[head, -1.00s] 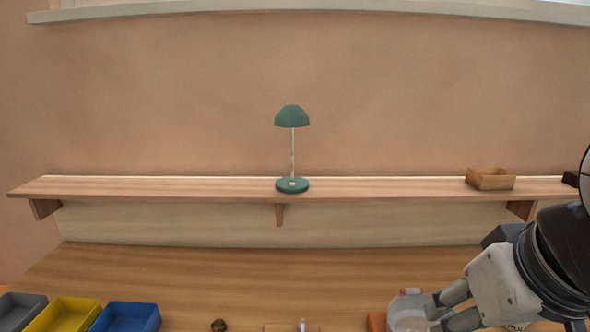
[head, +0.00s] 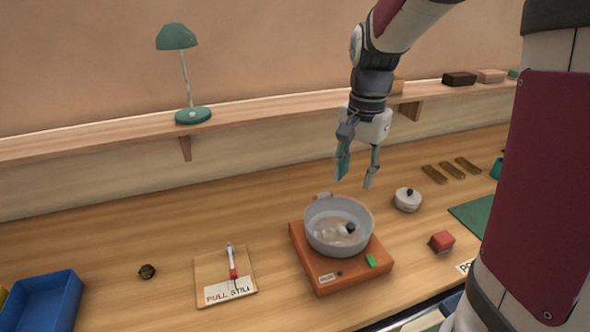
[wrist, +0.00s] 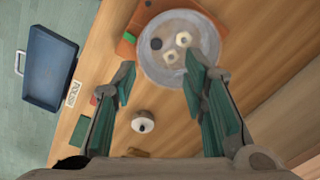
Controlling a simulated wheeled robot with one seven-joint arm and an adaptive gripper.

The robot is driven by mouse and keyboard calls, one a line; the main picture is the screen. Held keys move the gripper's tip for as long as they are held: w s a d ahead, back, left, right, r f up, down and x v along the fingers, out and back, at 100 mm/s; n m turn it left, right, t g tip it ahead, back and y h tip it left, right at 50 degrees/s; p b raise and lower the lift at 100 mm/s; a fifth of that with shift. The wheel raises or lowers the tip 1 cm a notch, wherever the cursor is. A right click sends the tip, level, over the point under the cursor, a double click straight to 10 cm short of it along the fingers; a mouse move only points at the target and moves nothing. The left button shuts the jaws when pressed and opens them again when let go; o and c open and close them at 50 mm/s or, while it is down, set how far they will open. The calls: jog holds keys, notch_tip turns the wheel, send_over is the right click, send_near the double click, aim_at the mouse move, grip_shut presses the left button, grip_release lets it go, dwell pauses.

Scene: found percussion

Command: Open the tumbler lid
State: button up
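The tumbler appears to be the round grey tub (head: 312,236) on an orange base (head: 312,282) with a green switch (head: 371,261). Several pale pieces and a dark round knob or piece (head: 350,228) show within its rim; I cannot tell whether a clear lid covers them. The tub also shows at the top of the wrist view (wrist: 206,38), with the dark piece (wrist: 156,43). My gripper (head: 356,184) points down, open and empty, above and behind the tub's right side, apart from it. Its two green-padded fingers are spread in the wrist view (wrist: 157,80).
A small white pot (head: 407,202) with a dark knob and a red block (head: 441,241) are to the right. A board with a lever (head: 208,276) and a blue tray (head: 45,310) are left. A shelf (head: 260,112) with a green lamp (head: 180,38) runs behind.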

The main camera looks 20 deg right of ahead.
aim_at(351, 224)
jog(key=shift+m+g, duration=0.3)
jog(key=shift+m, duration=0.3)
jog(key=f, duration=0.5)
jog(key=d+f, duration=0.1)
jog(key=f, duration=0.4)
jog(key=f+p, duration=0.1)
jog(key=f, duration=0.4)
jog(key=shift+w+d+f, duration=0.35)
jog(key=shift+w+d, duration=0.05)
grip_shut()
